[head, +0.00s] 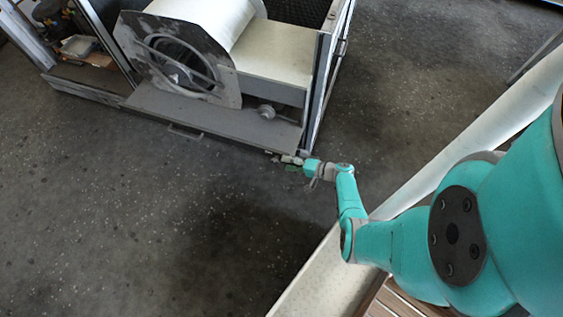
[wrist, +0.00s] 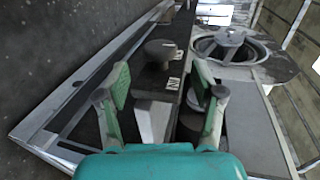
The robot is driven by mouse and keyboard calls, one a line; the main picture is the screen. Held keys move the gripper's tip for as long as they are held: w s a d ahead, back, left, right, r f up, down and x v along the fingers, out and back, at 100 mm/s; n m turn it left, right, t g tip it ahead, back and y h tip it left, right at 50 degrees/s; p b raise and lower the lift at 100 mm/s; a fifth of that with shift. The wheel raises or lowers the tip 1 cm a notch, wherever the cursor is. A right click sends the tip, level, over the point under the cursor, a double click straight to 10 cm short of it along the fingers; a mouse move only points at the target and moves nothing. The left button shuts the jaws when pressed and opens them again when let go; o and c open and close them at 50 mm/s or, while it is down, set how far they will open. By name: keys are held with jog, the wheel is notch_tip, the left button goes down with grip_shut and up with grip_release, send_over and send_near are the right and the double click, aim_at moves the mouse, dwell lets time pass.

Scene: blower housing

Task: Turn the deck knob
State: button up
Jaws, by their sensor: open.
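The deck knob (head: 266,113) is a small round grey knob on the deck (head: 215,122) in front of the blower housing, near the deck's right end. In the wrist view the knob (wrist: 160,50) shows beyond the fingertips, roughly centred between them, with small white markings to its right. My gripper (wrist: 161,78) is open, its two green-padded fingers apart with nothing held. In the head view my gripper (head: 288,160) is off the deck's front right corner, apart from the knob.
The blower housing (head: 222,88) with its round inlet stands behind the deck. A frame post (head: 320,85) rises right of the knob. A pale wedge-shaped piece (wrist: 152,120) shows between my fingers in the wrist view. The dark floor (head: 150,220) in front is clear.

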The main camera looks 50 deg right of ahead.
jog(key=v, duration=0.3)
dwell(0.6)
